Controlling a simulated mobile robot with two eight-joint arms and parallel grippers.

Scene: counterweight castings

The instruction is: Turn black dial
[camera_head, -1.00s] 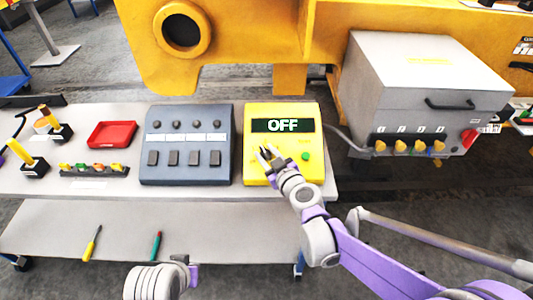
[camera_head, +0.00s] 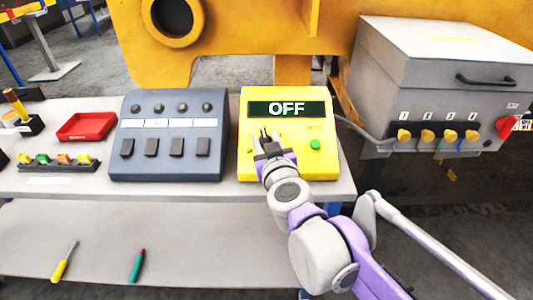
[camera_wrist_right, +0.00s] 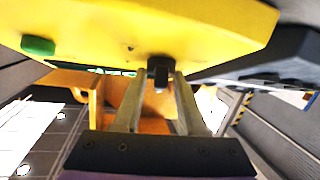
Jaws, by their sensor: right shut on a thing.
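The yellow meter (camera_head: 328,165) stands on the table with its display reading OFF. My right gripper (camera_head: 267,142) is at the left half of its face and covers the dial in the head view. In the right wrist view the black dial (camera_wrist_right: 158,72) shows on the yellow face, between the two fingers of my right gripper (camera_wrist_right: 158,86), which is shut on it. A green button (camera_head: 315,144) sits to the right of the gripper; it also shows in the wrist view (camera_wrist_right: 38,45). My left gripper is not in view.
A grey switch box (camera_head: 170,165) stands just left of the meter. A red tray (camera_head: 86,126) lies farther left. A large grey cabinet (camera_head: 440,85) with yellow knobs is at the right. Two screwdrivers lie on the lower shelf (camera_head: 200,235).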

